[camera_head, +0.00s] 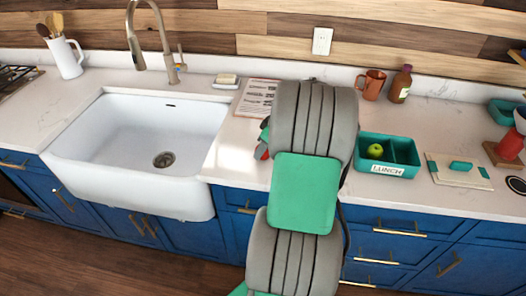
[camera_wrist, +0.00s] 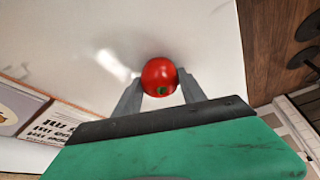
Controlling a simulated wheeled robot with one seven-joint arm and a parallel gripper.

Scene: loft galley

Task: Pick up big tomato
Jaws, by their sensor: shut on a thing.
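The big tomato (camera_wrist: 160,76) is red and round with a small green stem spot. It sits between the two grey fingers of my gripper (camera_wrist: 160,88) in the wrist view, and the fingers are shut on it. The white counter shows behind it; I cannot tell whether the tomato touches it. In the head view my arm covers most of this spot, and only a bit of red and dark green shows at the arm's left edge.
A white sink (camera_head: 150,150) lies left of my arm. A printed sheet (camera_head: 257,98) lies behind the gripper. To the right are a green lunch box (camera_head: 388,171) holding a green apple (camera_head: 375,151), a cutting board (camera_head: 459,171), an orange mug (camera_head: 371,85) and a brown bottle (camera_head: 400,84).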

